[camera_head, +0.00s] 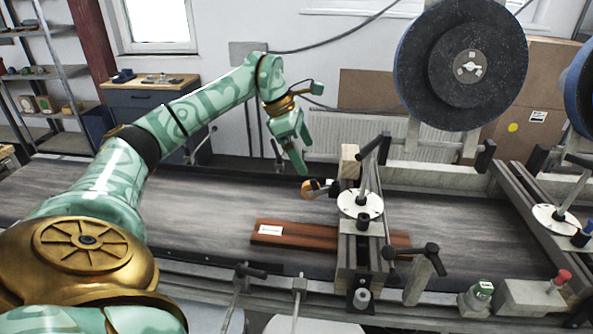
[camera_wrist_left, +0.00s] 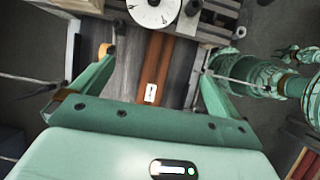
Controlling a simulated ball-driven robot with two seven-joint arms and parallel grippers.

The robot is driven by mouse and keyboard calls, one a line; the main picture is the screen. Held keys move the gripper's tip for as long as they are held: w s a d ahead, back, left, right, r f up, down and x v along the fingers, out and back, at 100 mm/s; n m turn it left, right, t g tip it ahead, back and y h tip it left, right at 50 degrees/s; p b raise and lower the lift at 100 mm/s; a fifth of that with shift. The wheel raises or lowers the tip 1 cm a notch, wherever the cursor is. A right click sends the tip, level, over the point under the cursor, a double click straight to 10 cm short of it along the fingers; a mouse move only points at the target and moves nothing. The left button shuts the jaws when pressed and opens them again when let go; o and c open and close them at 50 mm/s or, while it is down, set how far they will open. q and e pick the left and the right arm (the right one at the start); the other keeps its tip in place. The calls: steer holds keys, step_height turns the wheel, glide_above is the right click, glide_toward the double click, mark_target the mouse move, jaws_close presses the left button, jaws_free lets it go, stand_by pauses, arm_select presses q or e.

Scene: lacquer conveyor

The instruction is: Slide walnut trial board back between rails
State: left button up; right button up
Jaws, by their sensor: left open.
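The walnut trial board (camera_head: 300,234) is a long reddish-brown strip with a white label near its left end. It lies flat on the dark belt, and its middle passes under a crosswise gantry; its right end shows beyond. In the left wrist view the board (camera_wrist_left: 152,70) runs up under the gantry. My left gripper (camera_head: 290,160) is open and empty, above the belt's far side, left of the gantry and apart from the board. Its fingers (camera_wrist_left: 155,58) spread either side of the board in the wrist view. My right arm shows at that view's right; its gripper is unclear.
The gantry carries a white dial (camera_head: 360,205), clamps and black levers. An orange-tipped piece (camera_head: 315,188) juts left from it over the belt. A large dark disc (camera_head: 462,65) stands behind. The belt (camera_head: 190,215) left of the board is clear. Posts with knobs line the front edge.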

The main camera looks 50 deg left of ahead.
arm_select(q)
step_height(320, 180, down, 6)
steer(key=d+r+b, duration=0.1)
steer(key=d+b, duration=0.1)
steer(key=b, duration=0.7)
glide_toward(331, 236)
steer(key=shift+g, duration=0.3)
steer(key=b+x, duration=0.1)
steer(key=x, duration=0.3)
steer(key=b+x, duration=0.2)
steer(key=x, duration=0.2)
steer(key=shift+w+d+f, duration=0.15)
steer(key=shift+w+f, duration=0.05)
steer(key=shift+w, duration=0.1)
arm_select(e)
steer(key=s+d+f+g, duration=0.1)
steer(key=s+f, duration=0.2)
steer(key=f, duration=1)
steer(key=shift+s+d, duration=0.25)
